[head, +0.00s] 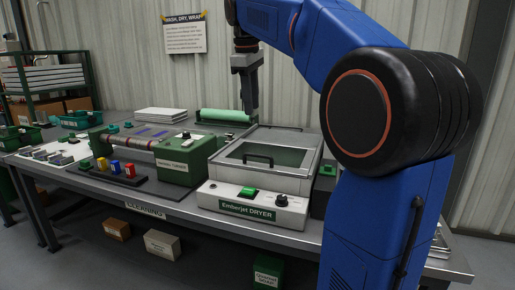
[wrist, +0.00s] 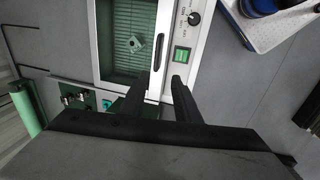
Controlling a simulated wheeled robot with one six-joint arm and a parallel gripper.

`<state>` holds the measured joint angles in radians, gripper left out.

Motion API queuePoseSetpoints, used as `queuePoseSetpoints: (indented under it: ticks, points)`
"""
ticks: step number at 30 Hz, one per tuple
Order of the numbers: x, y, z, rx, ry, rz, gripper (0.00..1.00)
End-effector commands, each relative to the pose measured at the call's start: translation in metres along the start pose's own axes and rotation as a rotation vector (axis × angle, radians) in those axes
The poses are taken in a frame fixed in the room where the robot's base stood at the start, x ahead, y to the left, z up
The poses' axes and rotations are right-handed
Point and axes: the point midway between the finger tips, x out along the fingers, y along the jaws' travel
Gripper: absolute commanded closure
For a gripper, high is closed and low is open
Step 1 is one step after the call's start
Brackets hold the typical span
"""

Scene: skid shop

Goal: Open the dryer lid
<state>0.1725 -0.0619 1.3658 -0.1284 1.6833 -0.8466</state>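The Emberjet dryer (head: 248,204) stands on the bench. Its lid (head: 226,160) is shut, a pale frame around a dark green window, with a black bar handle (head: 258,161) near the front edge. My gripper (head: 250,111) points down, above and behind the lid in the head view, touching nothing there. In the wrist view my gripper (wrist: 167,84) shows two black fingers spread apart, with nothing clearly between them. The lid window (wrist: 112,62) lies to their left, with a small greyish part visible through it.
A green-ended machine (head: 189,158) stands left of the dryer, and a green roll (head: 226,116) lies behind it. The dryer's front panel has a green switch (head: 248,191) and black knob (head: 281,200). A small green-topped box (head: 327,170) sits to the right.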

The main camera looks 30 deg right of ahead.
Motion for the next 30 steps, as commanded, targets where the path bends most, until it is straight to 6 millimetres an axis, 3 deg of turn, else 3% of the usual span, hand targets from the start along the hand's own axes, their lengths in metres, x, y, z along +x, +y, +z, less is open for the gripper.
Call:
queuePoseSetpoints:
  ticks: [8,30]
  points:
    - [0.006,0.008,-0.002,-0.017,-0.008,-0.004,0.71]
    - [0.132,0.007,-0.001,-0.016,-0.009,-0.005,0.71]
